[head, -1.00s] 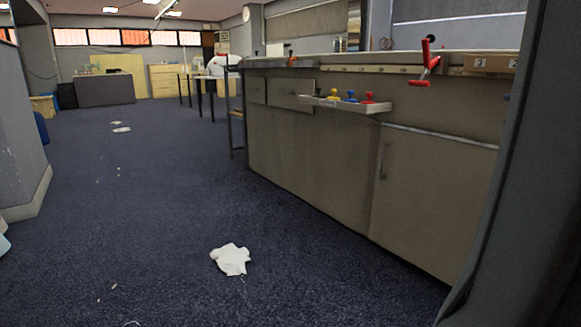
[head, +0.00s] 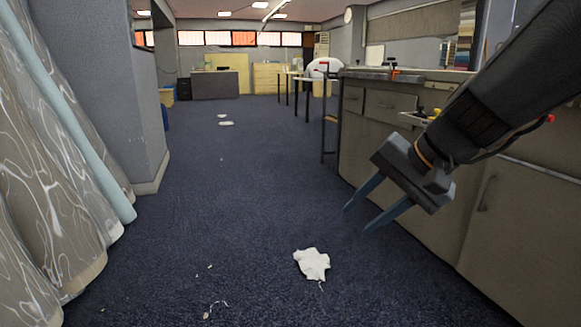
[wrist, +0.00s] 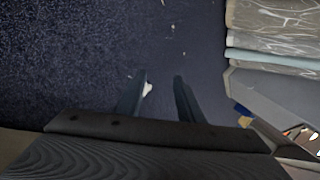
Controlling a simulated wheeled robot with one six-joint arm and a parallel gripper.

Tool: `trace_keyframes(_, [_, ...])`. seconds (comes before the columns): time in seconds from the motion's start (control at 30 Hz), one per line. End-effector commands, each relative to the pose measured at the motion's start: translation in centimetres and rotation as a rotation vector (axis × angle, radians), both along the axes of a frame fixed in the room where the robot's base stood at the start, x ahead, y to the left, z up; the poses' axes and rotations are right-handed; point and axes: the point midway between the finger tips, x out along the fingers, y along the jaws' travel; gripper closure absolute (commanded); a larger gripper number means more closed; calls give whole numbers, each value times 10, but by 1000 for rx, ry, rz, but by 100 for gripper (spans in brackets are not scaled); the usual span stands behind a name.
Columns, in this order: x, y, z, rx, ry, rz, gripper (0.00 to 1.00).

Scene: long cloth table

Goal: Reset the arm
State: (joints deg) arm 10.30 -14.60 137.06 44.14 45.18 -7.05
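My gripper (head: 357,219) hangs at the right of the head view, in front of the workbench and above the carpet. Its two fingers are apart with nothing between them, pointing down and left. In the wrist view the same gripper (wrist: 160,80) shows two dark parted fingers over the dark blue carpet. A small bit of something white shows beside the left finger there.
A grey workbench (head: 400,190) with drawers and doors runs along the right. A crumpled white cloth or paper (head: 312,264) lies on the carpet (head: 230,210). A patterned curtain or cloth (head: 45,180) hangs at the left. The carpet between is largely clear.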

Motion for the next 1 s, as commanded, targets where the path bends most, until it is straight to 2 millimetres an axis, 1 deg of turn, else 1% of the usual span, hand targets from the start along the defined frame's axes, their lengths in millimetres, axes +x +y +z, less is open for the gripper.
trace_keyframes(0.03, [-14, 23, -1, -25, 15, 78, 66])
trace_keyframes(0.1, [-32, 46, -6, -65, 34, 177, 66])
trace_keyframes(0.17, [-49, 65, -10, -101, 49, 262, 66])
trace_keyframes(0.2, [-61, 77, -13, -125, 57, 319, 66])
trace_keyframes(0.3, [-91, 102, -18, -189, 72, 461, 66])
trace_keyframes(0.4, [-121, 121, -24, -255, 80, 602, 66])
trace_keyframes(0.5, [-147, 135, -27, -314, 80, 724, 66])
trace_keyframes(0.6, [-166, 142, -30, -360, 76, 813, 66])
trace_keyframes(0.8, [-192, 151, -33, -426, 65, 940, 66])
trace_keyframes(1.0, [-212, 156, -34, -479, 51, 1042, 66])
